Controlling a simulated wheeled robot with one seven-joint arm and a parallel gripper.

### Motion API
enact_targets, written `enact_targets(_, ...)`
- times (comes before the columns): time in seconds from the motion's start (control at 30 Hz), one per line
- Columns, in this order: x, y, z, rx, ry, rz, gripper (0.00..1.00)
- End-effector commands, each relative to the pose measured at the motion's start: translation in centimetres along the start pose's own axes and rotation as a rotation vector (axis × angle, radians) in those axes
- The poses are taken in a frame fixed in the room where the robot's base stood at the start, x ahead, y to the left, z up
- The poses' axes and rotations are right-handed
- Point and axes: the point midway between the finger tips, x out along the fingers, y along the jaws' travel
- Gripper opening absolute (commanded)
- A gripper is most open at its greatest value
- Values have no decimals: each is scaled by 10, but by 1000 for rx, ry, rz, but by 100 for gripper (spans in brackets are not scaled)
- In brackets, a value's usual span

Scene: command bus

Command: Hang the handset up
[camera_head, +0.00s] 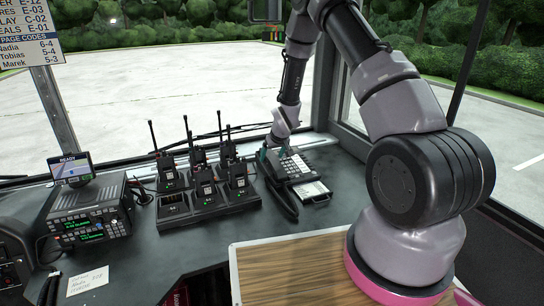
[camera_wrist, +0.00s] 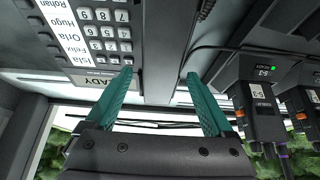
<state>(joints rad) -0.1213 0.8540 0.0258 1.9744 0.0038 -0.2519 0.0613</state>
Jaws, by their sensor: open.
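The desk phone (camera_head: 298,165) stands on the dark console, and its keypad (camera_wrist: 108,30) is at upper left in the wrist view. The black handset (camera_head: 281,198) lies lengthwise along the phone's left side, its near end towards me. I cannot tell whether it is seated in its cradle. My gripper (camera_head: 272,155) is at the phone's far left end, with its teal fingers pointing down. In the wrist view my gripper (camera_wrist: 160,75) is open, its fingertips spread either side of a long dark-grey part beside the keypad. I see no clear grip on anything.
A charger rack (camera_head: 205,198) with several upright antenna radios stands just left of the phone. A radio unit (camera_head: 90,222) with a small screen is farther left. A wooden top (camera_head: 290,270) is in front. The windscreen lies close behind the phone.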

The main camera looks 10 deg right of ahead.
Motion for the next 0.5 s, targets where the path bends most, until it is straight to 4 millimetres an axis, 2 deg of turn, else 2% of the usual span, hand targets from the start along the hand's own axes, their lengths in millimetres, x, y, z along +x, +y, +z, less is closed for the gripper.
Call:
enact_targets(0.17, -24, 0, -2, 0, 3, 0, 87)
enact_targets(0.3, -54, 0, -2, -1, 4, 0, 87)
enact_targets(0.5, -89, 0, -1, 0, 3, 0, 87)
